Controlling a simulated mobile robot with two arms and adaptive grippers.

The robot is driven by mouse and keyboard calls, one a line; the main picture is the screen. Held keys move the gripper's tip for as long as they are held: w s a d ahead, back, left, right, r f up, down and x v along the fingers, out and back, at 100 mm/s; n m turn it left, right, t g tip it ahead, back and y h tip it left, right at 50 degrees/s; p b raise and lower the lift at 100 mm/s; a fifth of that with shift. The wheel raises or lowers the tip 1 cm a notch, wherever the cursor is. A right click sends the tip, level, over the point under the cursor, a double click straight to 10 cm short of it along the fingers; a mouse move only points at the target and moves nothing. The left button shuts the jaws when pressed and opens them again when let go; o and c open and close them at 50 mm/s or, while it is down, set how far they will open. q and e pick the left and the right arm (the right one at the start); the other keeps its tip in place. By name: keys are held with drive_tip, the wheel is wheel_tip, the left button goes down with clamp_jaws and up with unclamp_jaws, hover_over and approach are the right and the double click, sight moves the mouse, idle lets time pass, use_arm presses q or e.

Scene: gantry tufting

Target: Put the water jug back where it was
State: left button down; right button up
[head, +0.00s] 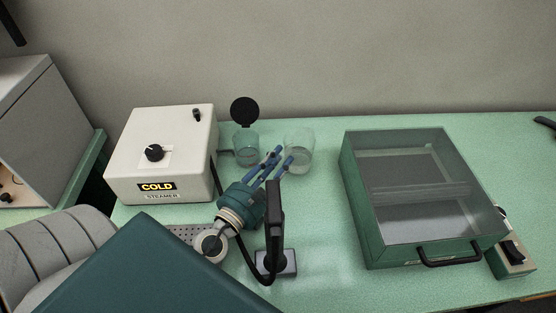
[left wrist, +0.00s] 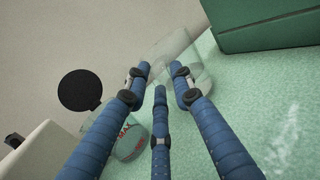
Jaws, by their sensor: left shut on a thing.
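The water jug (head: 300,150) is a clear glass vessel at the back of the green bench, right of the steamer's clear tank. It looks roughly upright; I cannot tell whether its base touches the bench. My left gripper (head: 281,157) has its blue fingers shut on the jug's near side. In the left wrist view the jug (left wrist: 178,48) shows faintly between and beyond the fingertips (left wrist: 161,75). Its level inside is hard to make out. My right gripper is not in view.
A white steamer (head: 158,165) reading COLD stands left. Its clear tank (head: 245,150), marked MAX in the wrist view, has a round black lid (head: 244,111) standing open close by the jug. A green glass-topped box (head: 355,205) stands right. Bench between jug and box is clear.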

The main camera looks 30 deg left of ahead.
use_arm(q)
drive_tip(key=shift+f, duration=0.1)
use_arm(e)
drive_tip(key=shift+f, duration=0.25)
